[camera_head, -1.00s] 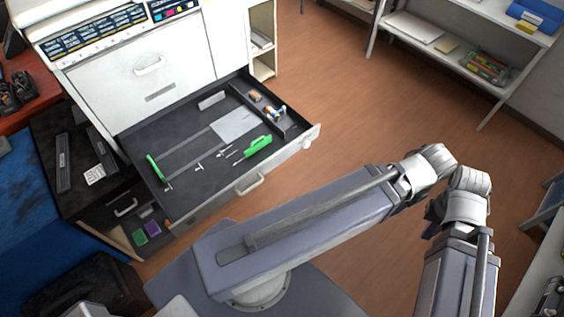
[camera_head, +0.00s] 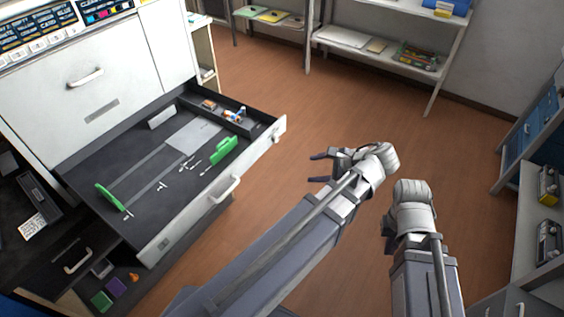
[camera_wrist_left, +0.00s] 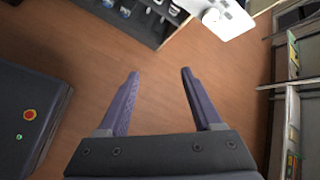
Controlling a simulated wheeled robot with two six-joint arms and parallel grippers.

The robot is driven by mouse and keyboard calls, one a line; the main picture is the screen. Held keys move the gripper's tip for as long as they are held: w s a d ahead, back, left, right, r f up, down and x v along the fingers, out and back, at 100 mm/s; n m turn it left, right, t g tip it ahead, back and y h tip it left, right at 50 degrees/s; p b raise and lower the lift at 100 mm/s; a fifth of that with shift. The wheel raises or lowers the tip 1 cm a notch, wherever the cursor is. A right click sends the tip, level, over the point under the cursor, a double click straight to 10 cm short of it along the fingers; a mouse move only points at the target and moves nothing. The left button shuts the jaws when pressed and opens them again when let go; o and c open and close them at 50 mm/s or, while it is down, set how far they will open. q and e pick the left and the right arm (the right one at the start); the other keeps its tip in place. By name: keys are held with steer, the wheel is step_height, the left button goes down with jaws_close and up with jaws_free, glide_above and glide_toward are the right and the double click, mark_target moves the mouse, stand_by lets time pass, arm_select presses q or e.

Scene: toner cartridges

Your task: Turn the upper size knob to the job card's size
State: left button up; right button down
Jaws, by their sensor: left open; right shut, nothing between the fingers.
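An open drawer (camera_head: 90,170) with a dark inside and white front stands out from the white machine. A small light round part (camera_head: 277,138) sits at the right end of its front; it may be the upper size knob, but its marking is too small to read. A white card with print (camera_head: 33,226) lies at the lower left; I cannot tell whether it is the job card. My left gripper (camera_head: 319,167) is open and empty, over the floor right of the drawer. Its apart fingers show in the left wrist view (camera_wrist_left: 160,74). My right gripper's fingers are hidden behind its wrist.
Green guides (camera_head: 222,150) and small white pieces lie in the drawer. A lower open drawer holds green and purple blocks (camera_head: 103,299). Shelves (camera_head: 390,55) stand at the back, and a counter with devices (camera_head: 548,184) at the right. The floor between is clear.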

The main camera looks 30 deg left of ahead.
mark_target(278, 140)
arm_select(q)
steer(key=w+a+f+m+y+b, duration=0.1)
steer(key=w+a+m+y+b, duration=0.1)
steer(key=a+b, duration=0.2)
steer(key=w+a+m+y+b, duration=0.2)
steer(key=a+y+b, duration=0.1)
steer(key=a+b, duration=0.2)
steer(key=w+a+f+m+y+b, duration=0.1)
steer(key=w+a+m+y+b, duration=0.2)
steer(key=a+b, duration=0.2)
steer(key=shift+a+f, duration=0.3)
steer(key=shift+a, duration=0.25)
arm_select(e)
step_height(278, 140, down, 17)
steer(key=shift+f, duration=0.2)
arm_select(q)
jaws_close()
